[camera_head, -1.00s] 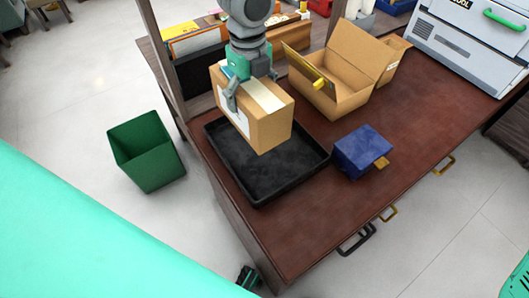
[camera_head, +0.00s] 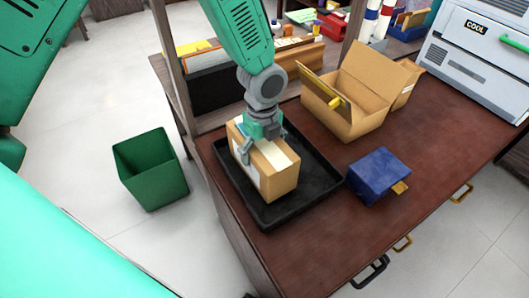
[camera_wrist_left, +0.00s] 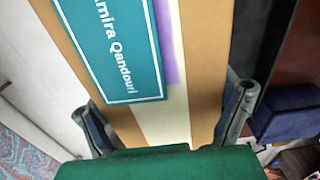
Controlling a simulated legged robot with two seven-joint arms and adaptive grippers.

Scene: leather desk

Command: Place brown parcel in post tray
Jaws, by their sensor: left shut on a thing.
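The brown parcel (camera_head: 281,182) is a cardboard box with pale tape along its top and a label on its side. It is upright within the black post tray (camera_head: 318,178), towards the tray's back left; I cannot tell whether its base touches the tray floor. My left gripper (camera_head: 262,143) is above it, shut on its upper part. In the left wrist view, the fingers of this gripper (camera_wrist_left: 165,100) straddle the parcel (camera_wrist_left: 202,60), and a teal name label shows on it. The tray's floor under the parcel is hidden. My right gripper is not in view.
A blue box (camera_head: 376,174) stands right of the tray. An open cardboard box (camera_head: 352,98) is behind it, and a grey cooler (camera_head: 478,55) is at the back right. A green bin (camera_head: 150,172) stands on the floor left of the desk (camera_head: 425,140).

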